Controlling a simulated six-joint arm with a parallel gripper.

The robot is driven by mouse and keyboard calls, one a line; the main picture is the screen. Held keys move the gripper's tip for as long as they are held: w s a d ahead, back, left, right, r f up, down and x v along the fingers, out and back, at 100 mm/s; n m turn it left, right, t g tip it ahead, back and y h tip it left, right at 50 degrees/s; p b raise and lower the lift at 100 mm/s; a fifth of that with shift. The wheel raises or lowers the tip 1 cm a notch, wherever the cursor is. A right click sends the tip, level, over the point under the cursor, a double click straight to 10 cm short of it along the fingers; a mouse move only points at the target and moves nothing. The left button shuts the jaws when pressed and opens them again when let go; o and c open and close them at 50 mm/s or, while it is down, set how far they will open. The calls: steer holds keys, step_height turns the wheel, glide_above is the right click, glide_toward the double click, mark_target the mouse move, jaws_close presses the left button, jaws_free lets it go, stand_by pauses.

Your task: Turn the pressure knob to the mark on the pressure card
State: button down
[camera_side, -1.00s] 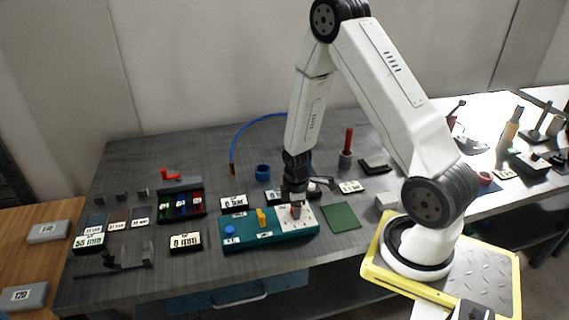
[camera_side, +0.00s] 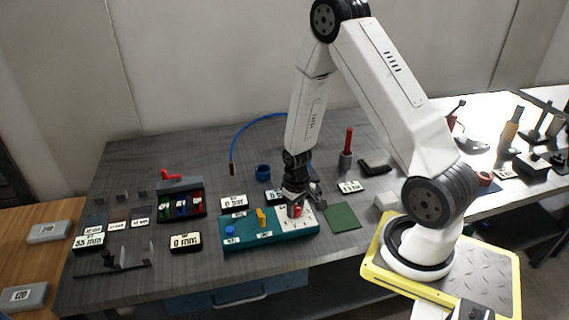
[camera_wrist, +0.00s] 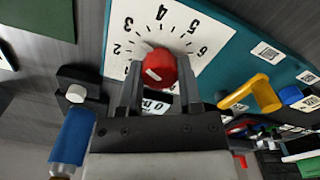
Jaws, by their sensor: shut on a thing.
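The red pressure knob (camera_wrist: 163,66) sits on a white dial plate (camera_wrist: 147,33) with black numerals, of which 2 to 6 show. A pale mark lies on the knob's face, toward its lower left in the wrist view. My gripper (camera_wrist: 160,70) is shut on the knob, one finger on each side. In the side view, my gripper (camera_side: 296,205) is over the white right end of the teal panel (camera_side: 280,238), and a little red of the knob (camera_side: 298,211) shows. A white card, partly hidden, shows behind the knob; I cannot tell which card is the pressure card.
A yellow lever (camera_side: 261,216) and a blue knob (camera_side: 230,231) stand on the panel left of the dial. Several white cards, such as one (camera_side: 233,202), lie behind it. A green mat (camera_side: 342,217) lies to the right, and a red-handled tool (camera_side: 347,150) stands behind.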

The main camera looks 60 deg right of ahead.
steer(key=m, duration=0.5)
steer(key=shift+m, duration=0.3)
steer(key=m, duration=0.4)
steer(key=shift+d, duration=0.1)
steer(key=m, duration=0.5)
steer(key=shift+m, duration=0.4)
steer(key=m, duration=0.5)
steer(key=shift+c, duration=1.4)
jaws_free()
steer(key=shift+s, duration=0.1)
steer(key=shift+r, duration=0.15)
